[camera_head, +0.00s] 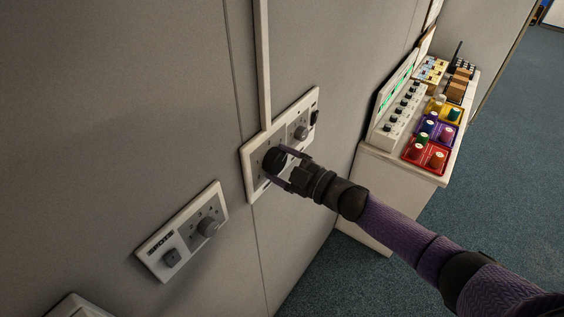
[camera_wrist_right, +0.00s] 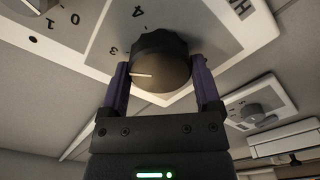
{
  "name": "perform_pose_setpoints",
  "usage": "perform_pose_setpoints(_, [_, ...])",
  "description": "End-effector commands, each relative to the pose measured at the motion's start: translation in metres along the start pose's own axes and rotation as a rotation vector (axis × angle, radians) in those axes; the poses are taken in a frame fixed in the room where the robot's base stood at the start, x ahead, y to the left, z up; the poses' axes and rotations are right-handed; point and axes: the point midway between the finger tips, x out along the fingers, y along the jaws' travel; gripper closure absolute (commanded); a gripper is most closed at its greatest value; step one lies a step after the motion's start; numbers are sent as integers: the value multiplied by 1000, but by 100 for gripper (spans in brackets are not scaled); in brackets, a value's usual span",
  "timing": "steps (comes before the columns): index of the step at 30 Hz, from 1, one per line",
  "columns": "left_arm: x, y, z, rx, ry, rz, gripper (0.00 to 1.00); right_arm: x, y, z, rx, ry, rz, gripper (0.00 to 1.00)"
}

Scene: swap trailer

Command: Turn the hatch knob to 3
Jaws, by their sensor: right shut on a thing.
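The hatch knob (camera_wrist_right: 163,62) is a dark ribbed dial on a white wall panel (camera_wrist_right: 205,28), with part of a label starting "HA" beside it. Its white pointer line points left in the wrist view, a little below the printed 3. A 4 is printed above the knob. My right gripper (camera_wrist_right: 158,88) is shut on the knob, one finger on each side. In the head view the knob (camera_head: 273,160) is at the end of my right gripper (camera_head: 279,168), partly covered. Any mark beyond the left finger is hidden. My left gripper is not in view.
Another knob (camera_head: 300,132) is on the same panel. A white cabinet (camera_head: 380,170) at right bears a switch panel (camera_head: 404,112) and coloured trays (camera_head: 408,153). The carpet is clear.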

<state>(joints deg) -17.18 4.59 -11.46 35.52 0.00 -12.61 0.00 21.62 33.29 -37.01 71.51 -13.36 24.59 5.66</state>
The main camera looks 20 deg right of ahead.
Motion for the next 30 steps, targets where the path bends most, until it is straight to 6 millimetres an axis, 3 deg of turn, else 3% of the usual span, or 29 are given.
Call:
perform_pose_setpoints(14, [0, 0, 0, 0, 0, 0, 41, 0, -1, 1, 14, -3, -3, 78])
perform_pose_setpoints(15, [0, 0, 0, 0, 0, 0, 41, 0, -1, 1, 14, -3, -3, 17])
perform_pose_setpoints(17, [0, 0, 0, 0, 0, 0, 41, 0, -1, 1, 14, -3, -3, 4])
perform_pose_setpoints(18, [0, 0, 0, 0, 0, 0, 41, 0, -1, 1, 14, -2, -2, 0])
perform_pose_setpoints(25, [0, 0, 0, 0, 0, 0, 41, -2, -1, 1, 13, -2, -1, 0])
perform_pose_setpoints(30, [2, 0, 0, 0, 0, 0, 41, -29, -2, 1, 13, -3, -4, 0])
